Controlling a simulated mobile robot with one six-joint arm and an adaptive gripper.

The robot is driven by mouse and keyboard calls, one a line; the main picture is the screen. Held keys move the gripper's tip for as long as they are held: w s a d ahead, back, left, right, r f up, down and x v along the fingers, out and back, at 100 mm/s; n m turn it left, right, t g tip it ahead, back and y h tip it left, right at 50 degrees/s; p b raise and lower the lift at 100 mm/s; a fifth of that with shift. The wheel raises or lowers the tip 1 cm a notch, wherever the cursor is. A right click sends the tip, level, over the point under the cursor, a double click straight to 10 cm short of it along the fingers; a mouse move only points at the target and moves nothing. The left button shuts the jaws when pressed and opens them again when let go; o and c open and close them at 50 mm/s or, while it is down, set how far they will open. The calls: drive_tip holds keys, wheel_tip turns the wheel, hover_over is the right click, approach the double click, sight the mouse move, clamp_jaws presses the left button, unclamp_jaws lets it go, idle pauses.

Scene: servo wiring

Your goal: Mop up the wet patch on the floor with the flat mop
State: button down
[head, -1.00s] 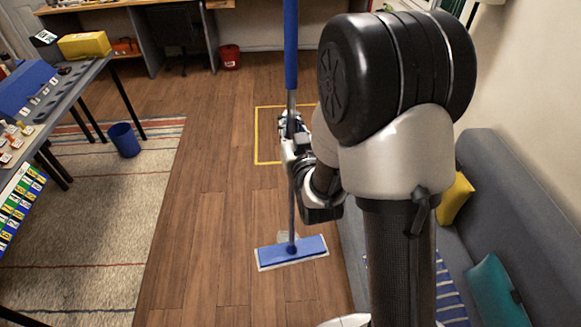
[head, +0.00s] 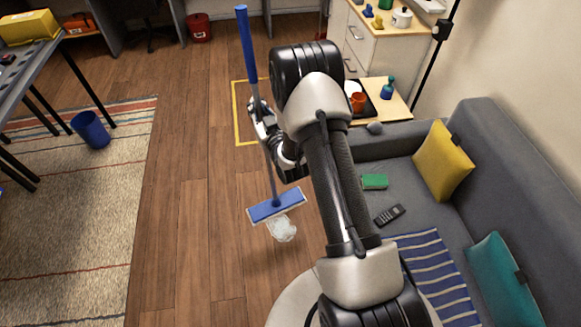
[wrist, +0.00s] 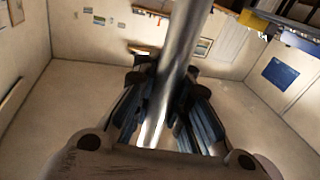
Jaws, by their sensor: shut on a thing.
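The flat mop has a long blue and grey pole and a blue rectangular head (head: 265,210) with a pale edge. The wet patch (head: 283,231) is a small whitish, glossy spot on the wood floor, just on the near side of the mop head. The head's near edge meets or overlaps the patch's far end; I cannot tell whether it touches the floor. My gripper (head: 259,110) is shut on the mop's pole, which leans slightly. In the wrist view, the metal pole (wrist: 174,75) passes between the fingers of my gripper (wrist: 160,112).
A grey sofa (head: 510,170) with cushions stands on the right. A striped rug (head: 75,220) and a blue bin (head: 91,129) are on the left. A yellow floor outline (head: 236,120) lies beyond the mop. Wood floor around the patch is clear.

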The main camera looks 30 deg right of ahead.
drive_tip(key=s+d+f+b, duration=0.2)
drive_tip(key=d+f, duration=0.1)
drive_tip(key=f, duration=0.8)
drive_tip(key=s+d+f+b, duration=0.1)
drive_tip(key=d+f+b, duration=0.2)
drive_tip(key=f, duration=0.7)
drive_tip(key=s+d+f+b, duration=0.2)
drive_tip(key=f, duration=0.9)
drive_tip(key=shift+s+d+f+t+b, duration=0.3)
drive_tip(key=shift+s+d+f+b, duration=0.05)
drive_tip(key=shift+d+b, duration=0.05)
drive_tip(key=shift+r, duration=0.1)
